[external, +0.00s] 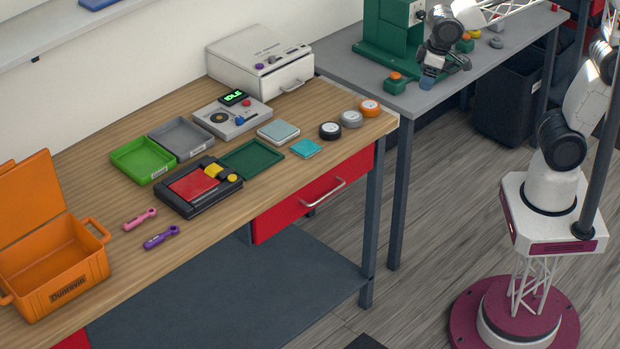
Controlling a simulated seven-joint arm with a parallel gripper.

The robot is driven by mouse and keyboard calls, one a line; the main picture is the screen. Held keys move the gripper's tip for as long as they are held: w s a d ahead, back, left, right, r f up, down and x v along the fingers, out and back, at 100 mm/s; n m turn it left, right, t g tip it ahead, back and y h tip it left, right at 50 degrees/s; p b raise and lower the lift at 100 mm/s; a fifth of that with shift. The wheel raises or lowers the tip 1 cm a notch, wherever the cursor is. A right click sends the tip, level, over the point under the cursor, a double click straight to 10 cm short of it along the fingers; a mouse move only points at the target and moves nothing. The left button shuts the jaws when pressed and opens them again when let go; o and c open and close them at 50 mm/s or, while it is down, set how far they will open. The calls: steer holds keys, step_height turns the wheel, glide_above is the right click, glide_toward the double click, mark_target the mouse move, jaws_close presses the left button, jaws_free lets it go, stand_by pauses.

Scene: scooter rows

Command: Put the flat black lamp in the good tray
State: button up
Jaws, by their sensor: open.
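My gripper (444,74) is open, low over the grey bench at the back right, beside the green press. I cannot tell whether anything is between its fingers. I cannot pick out a flat black lamp with certainty. A bright green tray (143,160) and a grey tray (181,139) stand side by side on the wooden bench, both seemingly empty. Their labels are too small to read, so I cannot tell which is the good tray. A shallow dark green tray (252,159) lies to their right.
The green press (390,35) stands on the grey bench (345,65), with small orange-and-green pieces (396,83) near it. The wooden bench holds an orange box (60,270), a black-and-red fixture (200,187), a tester (232,115), a white machine (260,60) and several wheels (330,130).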

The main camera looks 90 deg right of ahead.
steer(key=w+d+f+m, duration=0.15)
steer(key=w+f, duration=0.35)
steer(key=w, duration=0.7)
glide_toward(331, 127)
steer(key=shift+w+a+f+m+h, duration=0.15)
steer(key=shift+f+m, duration=0.1)
steer(key=shift+f, duration=0.25)
steer(key=shift+w+f+m+h, duration=0.1)
steer(key=shift+f+m+h, duration=0.1)
steer(key=shift+f, duration=0.3)
steer(key=shift+w+f, duration=0.15)
steer(key=shift+x, duration=1.25)
steer(key=shift+f, duration=0.15)
steer(key=shift+x, duration=2.5)
